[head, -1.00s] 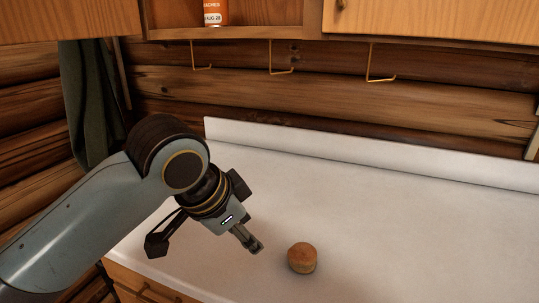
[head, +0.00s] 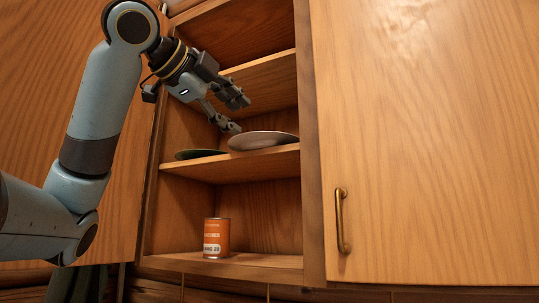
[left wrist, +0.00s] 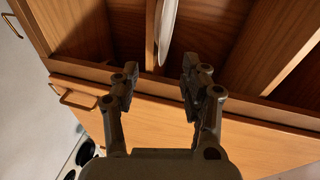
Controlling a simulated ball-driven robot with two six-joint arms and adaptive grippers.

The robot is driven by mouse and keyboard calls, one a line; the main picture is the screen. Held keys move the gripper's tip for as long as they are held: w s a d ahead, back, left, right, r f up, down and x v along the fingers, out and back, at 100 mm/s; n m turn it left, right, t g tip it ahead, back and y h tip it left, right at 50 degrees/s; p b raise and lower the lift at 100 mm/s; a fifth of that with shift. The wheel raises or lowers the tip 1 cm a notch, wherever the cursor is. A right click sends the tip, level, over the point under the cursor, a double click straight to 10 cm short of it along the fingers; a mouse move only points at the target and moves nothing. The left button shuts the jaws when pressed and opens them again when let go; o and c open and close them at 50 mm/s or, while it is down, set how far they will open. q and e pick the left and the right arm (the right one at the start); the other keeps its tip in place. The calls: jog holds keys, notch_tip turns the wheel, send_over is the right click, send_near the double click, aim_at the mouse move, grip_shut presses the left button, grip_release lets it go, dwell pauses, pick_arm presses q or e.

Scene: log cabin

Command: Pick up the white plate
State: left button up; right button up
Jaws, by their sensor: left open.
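The white plate (head: 263,140) lies on the middle shelf of the open wall cabinet. In the left wrist view the white plate (left wrist: 168,32) appears edge-on, just beyond and between the fingertips. My left gripper (head: 234,112) is open and empty, at the cabinet opening just above and left of the plate. In the left wrist view its two fingers (left wrist: 160,84) are spread apart, with a gap to the plate. My right gripper is not in view.
A dark green plate (head: 199,154) lies left of the white plate on the same shelf (head: 230,166). An orange can (head: 216,238) stands on the bottom shelf. A closed door (head: 420,140) with a brass handle (head: 342,222) is on the right. The upper shelf looks bare.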

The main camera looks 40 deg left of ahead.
aim_at(256, 135)
pick_arm(q)
jog(key=x, duration=0.4)
jog(key=shift+w, duration=0.1)
jog(key=x, duration=0.2)
jog(key=p+x, duration=0.1)
jog(key=x, duration=0.3)
jog(key=shift+a+f, duration=0.15)
jog(key=shift+a, duration=0.15)
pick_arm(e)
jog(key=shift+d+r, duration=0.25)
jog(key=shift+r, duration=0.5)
pick_arm(q)
jog(key=shift+s, duration=0.2)
jog(key=shift+c, duration=0.3)
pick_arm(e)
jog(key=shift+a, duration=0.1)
pick_arm(q)
jog(key=shift+c, duration=1.1)
grip_shut()
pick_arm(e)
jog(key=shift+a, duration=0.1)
